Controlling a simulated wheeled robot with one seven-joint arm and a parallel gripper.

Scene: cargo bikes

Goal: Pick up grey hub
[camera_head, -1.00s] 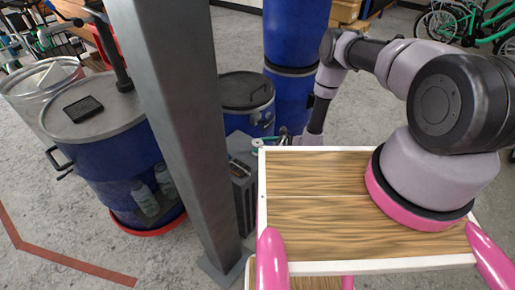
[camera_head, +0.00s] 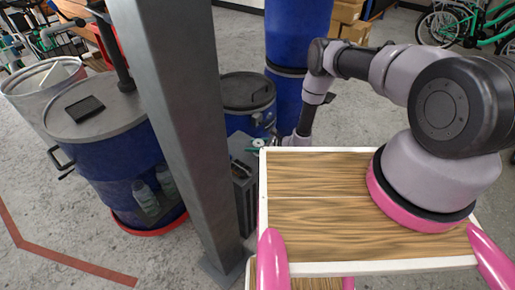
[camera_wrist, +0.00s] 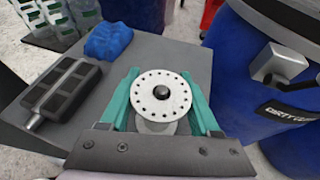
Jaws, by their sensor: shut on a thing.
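The grey hub (camera_wrist: 152,84) shows in the wrist view as a pale round flange with a ring of holes and a dark centre. My gripper (camera_wrist: 160,74) has its teal fingers on both sides of the hub and is shut on it. The hub is over the grey top of a box or stand (camera_wrist: 189,53); I cannot tell whether it still touches that top. In the head view the stand (camera_head: 243,190) is partly hidden by the post and my tray, and a small pale and teal patch (camera_head: 258,144) shows at its top.
A black pedal (camera_wrist: 62,90) lies left of the hub, with a blue lump (camera_wrist: 107,40) behind it. A blue barrel (camera_wrist: 290,125) stands close on the right. In the head view a grey post (camera_head: 185,120) rises left of the stand, with blue drums (camera_head: 248,105) behind.

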